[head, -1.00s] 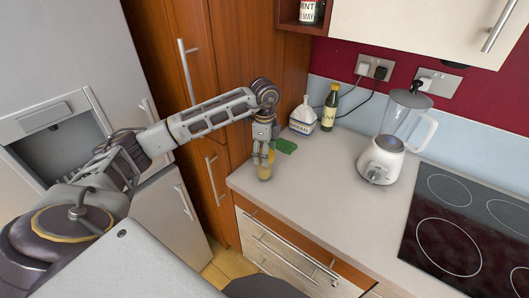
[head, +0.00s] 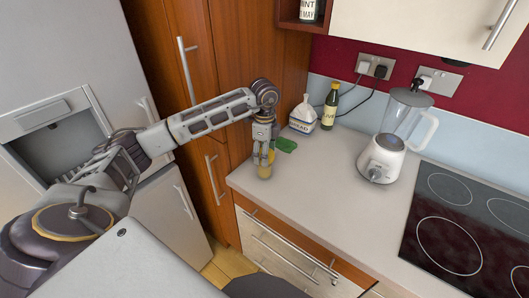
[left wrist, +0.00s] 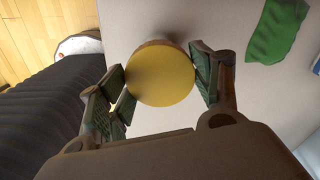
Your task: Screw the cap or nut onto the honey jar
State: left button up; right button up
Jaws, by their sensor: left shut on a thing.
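The honey jar (head: 264,172) stands upright on the counter near its front left corner. My left gripper (head: 264,158) points straight down over it. In the left wrist view the yellow round top (left wrist: 161,75) lies between the fingers of my left gripper (left wrist: 163,80), which are shut on it from both sides. I cannot tell whether this yellow disc is a separate cap seated on the jar. The lower part of the jar is mostly hidden under the top in the wrist view. My right gripper is not in view.
A green cloth-like item (head: 286,145) lies just behind the jar; it also shows in the left wrist view (left wrist: 277,31). The hob (head: 465,220) is at right. The middle counter is clear.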

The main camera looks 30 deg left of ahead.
pick_arm(q)
jog(key=shift+f+b, duration=0.3)
jog(key=shift+f, duration=0.25)
jog(key=shift+f, duration=0.3)
dwell(0.8)
jog(key=shift+m, duration=0.3)
jog(key=shift+m+b, duration=0.5)
jog(key=shift+m, duration=1.6)
jog(key=shift+m+b, duration=0.35)
jog(key=shift+m, duration=1.95)
